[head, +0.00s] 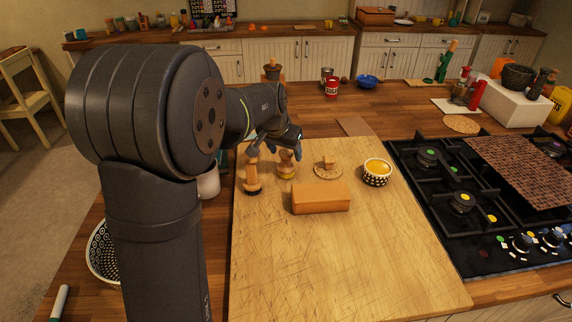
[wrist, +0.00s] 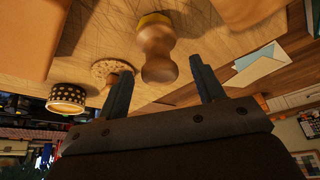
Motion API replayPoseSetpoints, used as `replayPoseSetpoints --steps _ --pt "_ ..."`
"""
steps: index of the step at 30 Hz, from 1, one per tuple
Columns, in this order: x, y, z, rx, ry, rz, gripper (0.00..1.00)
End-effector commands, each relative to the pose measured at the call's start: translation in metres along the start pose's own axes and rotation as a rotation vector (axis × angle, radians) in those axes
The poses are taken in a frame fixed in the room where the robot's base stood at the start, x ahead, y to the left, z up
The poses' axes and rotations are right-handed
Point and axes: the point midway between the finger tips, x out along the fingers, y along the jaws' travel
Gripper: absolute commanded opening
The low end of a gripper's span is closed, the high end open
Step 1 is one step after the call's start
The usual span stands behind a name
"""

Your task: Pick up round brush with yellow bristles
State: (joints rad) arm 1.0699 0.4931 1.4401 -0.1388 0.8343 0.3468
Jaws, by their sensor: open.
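The round brush (head: 286,166) stands upright on the wooden board, bristles down, with a turned wooden handle. In the wrist view the brush (wrist: 158,52) shows its handle end towards me and a yellow edge of bristles at the board. My gripper (head: 275,152) is open beside the top of the brush in the head view. In the wrist view my gripper (wrist: 162,78) has two dark blue fingers spread wide, with the brush handle beyond and between their tips. Nothing is held, and I cannot tell whether a finger touches the brush.
A wooden tool (head: 252,178) stands left of the brush. An orange-brown box (head: 320,197) lies in front. The front of the cutting board (head: 340,265) is clear.

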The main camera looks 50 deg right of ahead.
Motion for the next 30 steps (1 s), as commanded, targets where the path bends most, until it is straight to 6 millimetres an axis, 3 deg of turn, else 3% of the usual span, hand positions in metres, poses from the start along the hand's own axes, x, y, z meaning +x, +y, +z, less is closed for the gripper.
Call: replayPoseSetpoints --steps 4,12,20,30 --pt "0.017 0.000 -0.001 0.000 0.000 0.000 0.62" --pt "0.019 0.000 -0.001 0.000 0.001 0.000 0.62" --pt "0.019 0.000 -0.001 -0.001 0.001 0.000 0.13" --pt "0.016 0.000 -0.003 -0.001 0.002 0.000 0.13"
